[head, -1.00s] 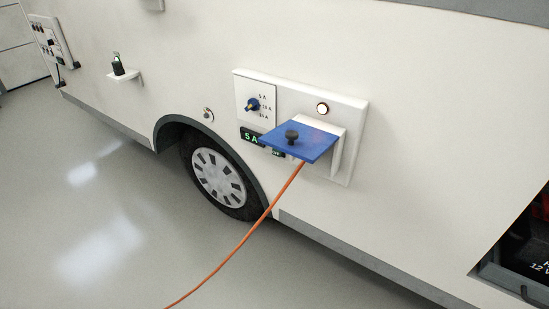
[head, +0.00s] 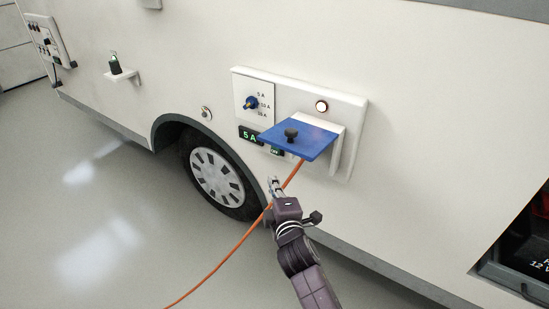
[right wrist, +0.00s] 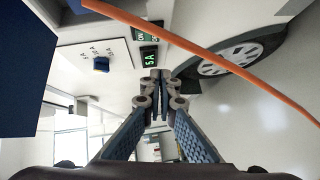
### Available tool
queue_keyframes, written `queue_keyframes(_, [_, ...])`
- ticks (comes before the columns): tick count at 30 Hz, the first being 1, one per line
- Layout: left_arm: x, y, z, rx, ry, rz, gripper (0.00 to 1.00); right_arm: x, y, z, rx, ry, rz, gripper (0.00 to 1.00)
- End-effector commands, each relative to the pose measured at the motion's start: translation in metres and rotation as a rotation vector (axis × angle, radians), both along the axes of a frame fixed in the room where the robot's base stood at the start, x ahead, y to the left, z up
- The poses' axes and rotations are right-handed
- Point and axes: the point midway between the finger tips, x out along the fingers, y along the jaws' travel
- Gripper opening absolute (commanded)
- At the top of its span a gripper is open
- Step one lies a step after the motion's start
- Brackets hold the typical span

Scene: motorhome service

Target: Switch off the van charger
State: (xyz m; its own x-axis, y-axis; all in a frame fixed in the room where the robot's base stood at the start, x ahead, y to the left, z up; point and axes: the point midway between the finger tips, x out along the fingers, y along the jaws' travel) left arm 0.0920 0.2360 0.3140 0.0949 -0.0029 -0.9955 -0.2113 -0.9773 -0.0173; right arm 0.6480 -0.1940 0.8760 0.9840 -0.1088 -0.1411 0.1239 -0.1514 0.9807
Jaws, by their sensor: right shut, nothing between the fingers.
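The white charger panel (head: 290,88) is on the van's side. It has a blue rotary knob (head: 251,103) with amp marks, a display (head: 250,135) reading 5 A in green, and a lit round lamp (head: 321,106). A small green-marked part (head: 277,151) sits partly hidden beside the blue flap (head: 300,138); it also shows in the right wrist view (right wrist: 150,31). An orange cable (head: 232,251) hangs from under the flap. My right gripper (head: 274,184) is shut and empty, below the panel near the cable. In the right wrist view its fingertips (right wrist: 155,76) point toward the display. My left gripper is not in view.
The flap juts out from the panel, and the cable crosses in front of my right wrist camera. A wheel (head: 217,182) is below left. A small shelf (head: 122,77) holds a dark object. An open compartment (head: 520,250) is at the right. The floor at left is clear.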

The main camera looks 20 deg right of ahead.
Motion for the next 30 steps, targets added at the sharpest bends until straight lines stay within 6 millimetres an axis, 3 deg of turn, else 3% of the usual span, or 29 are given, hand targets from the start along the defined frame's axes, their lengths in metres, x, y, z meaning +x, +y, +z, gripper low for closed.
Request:
queue_keyframes(3, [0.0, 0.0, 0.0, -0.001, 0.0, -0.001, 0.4, 0.001, -0.002, 0.012, -0.02, -0.019, -0.005, 0.0])
queue_keyframes(15, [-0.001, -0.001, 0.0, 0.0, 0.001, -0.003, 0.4, 0.008, -0.003, 0.011, -0.017, -0.018, -0.005, 0.0])
queue_keyframes(30, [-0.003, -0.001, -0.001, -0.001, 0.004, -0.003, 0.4, 0.093, -0.012, 0.0, -0.015, -0.018, -0.004, 0.0])
